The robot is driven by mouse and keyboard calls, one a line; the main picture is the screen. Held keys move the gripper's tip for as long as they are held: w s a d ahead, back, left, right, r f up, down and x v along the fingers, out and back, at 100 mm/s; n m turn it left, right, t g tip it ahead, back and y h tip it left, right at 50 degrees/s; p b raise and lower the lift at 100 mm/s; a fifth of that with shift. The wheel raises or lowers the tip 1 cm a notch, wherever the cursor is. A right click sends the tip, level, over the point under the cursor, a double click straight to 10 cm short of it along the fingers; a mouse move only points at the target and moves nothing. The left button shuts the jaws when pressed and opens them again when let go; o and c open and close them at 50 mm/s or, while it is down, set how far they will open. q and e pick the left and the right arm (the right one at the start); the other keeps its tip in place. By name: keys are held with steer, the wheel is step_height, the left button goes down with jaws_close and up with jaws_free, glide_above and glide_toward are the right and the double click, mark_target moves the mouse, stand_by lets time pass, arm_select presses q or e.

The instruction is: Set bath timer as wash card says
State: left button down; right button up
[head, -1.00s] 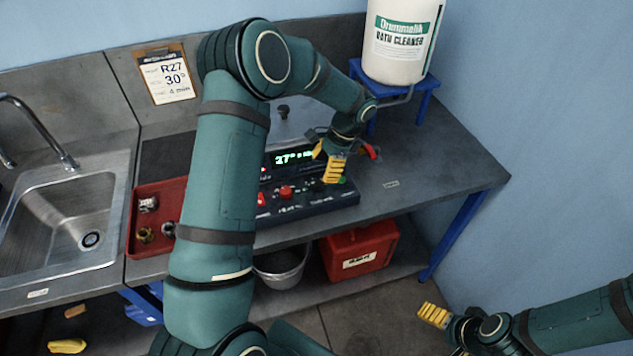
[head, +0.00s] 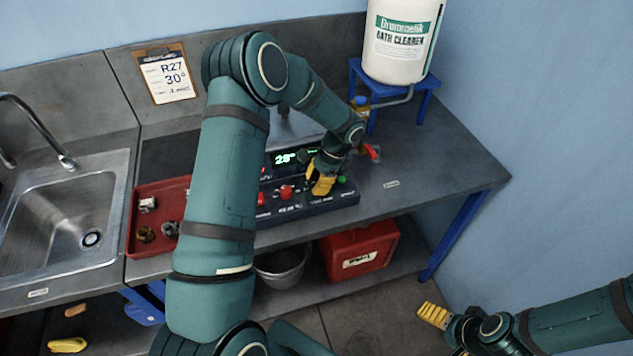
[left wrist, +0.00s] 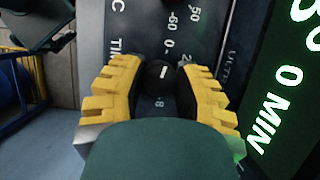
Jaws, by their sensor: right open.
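The wash card (head: 172,77) hangs on a clipboard on the back wall; it reads R27 and 30°, and its smaller last line is too blurred to read. The bath's control panel (head: 338,197) has a lit green display (head: 284,159) showing about 28°. My left gripper (head: 322,184) is down at the right part of the panel. In the left wrist view a dark round timer knob (left wrist: 159,74) sits between its open yellow fingers, contact unclear; the display there shows 0 MIN (left wrist: 275,118). My right gripper (head: 434,315) is open and empty, low at the right.
A red knob (head: 286,192) sits left of my left gripper. A red tray (head: 150,188) with metal parts lies beside the sink (head: 75,215). A white cleaner bucket (head: 398,45) stands on a blue stand at the back right. The bench right of the panel is mostly clear.

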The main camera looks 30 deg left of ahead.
stand_by(0.4)
arm_select(q)
steer(key=m+t+y+b, duration=0.1)
steer(key=m, duration=0.2)
steer(key=shift+m, duration=0.3)
steer(key=m, duration=0.2)
steer(key=m+t, duration=0.1)
steer(key=m, duration=0.1)
steer(key=shift+s+f+m+t+y+b, duration=0.1)
steer(key=shift+m+t+y+b, duration=0.2)
steer(key=shift+y+b, duration=0.1)
steer(key=m+t, duration=0.1)
steer(key=m, duration=0.3)
steer(key=shift+t+b, duration=0.35)
steer(key=shift+t, duration=0.05)
steer(key=shift+m+t+h, duration=0.4)
steer(key=shift+m+t, duration=0.1)
steer(key=shift+m, duration=1.5)
steer(key=c, duration=0.6)
jaws_free()
steer(key=shift+c, duration=0.2)
